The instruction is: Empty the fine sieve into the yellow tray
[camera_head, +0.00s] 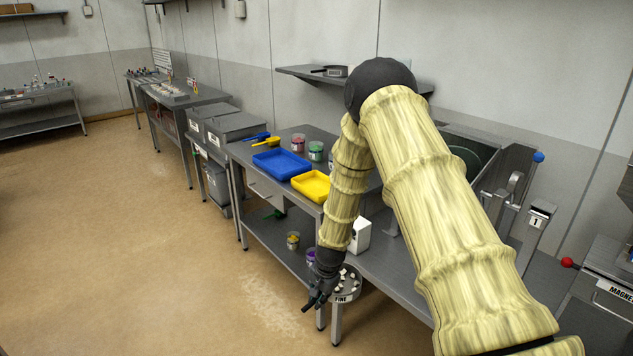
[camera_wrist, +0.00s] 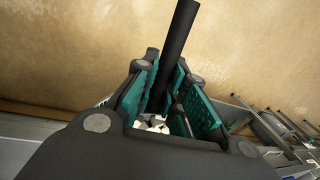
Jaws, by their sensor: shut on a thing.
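The fine sieve (camera_head: 344,298) is a round grey pan labelled FINE, with several white pieces inside. It is held roughly level near the front edge of the workbench. My gripper (camera_head: 317,289) is shut on its dark handle. In the wrist view the black handle (camera_wrist: 179,45) runs between the teal finger pads of my gripper (camera_wrist: 170,95), and some white pieces show below. The yellow tray (camera_head: 311,187) lies on the bench top behind my forearm and looks empty. My arm hides the bench just to its right.
A blue tray (camera_head: 281,165) sits left of the yellow tray. Jars (camera_head: 315,151) and blue and yellow scoops (camera_head: 266,142) stand behind. A white box (camera_head: 360,236) is near my wrist. The lower shelf holds more jars (camera_head: 292,240). The floor at left is clear.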

